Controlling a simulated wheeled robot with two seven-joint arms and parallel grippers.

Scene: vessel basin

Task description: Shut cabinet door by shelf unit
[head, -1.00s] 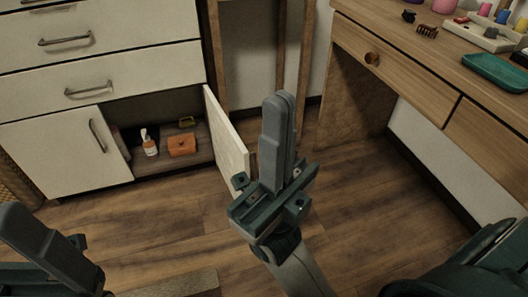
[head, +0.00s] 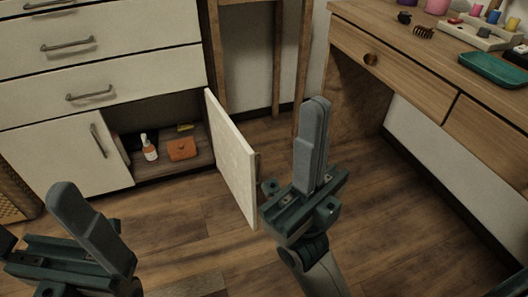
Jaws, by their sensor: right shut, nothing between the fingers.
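The white cabinet (head: 100,92) stands at the back left. Its right lower door (head: 230,158) is swung open toward me, showing its inner face and opening the compartment. A sliver of its handle shows at the door's far side, near my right gripper. The left lower door (head: 62,155) is closed. My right gripper (head: 318,104) is shut and empty, pointing up, just right of the open door on its outer side; a narrow gap shows between them. My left gripper (head: 35,222) is low at the left with its fingers apart, partly cut off by the frame edge.
The wooden shelf unit (head: 279,60) stands behind the door. A wooden desk (head: 424,72) is at the right, with a green tray (head: 492,68) on top. An orange box (head: 182,148) and a small bottle (head: 150,150) sit inside the cabinet. The floor around the door is clear.

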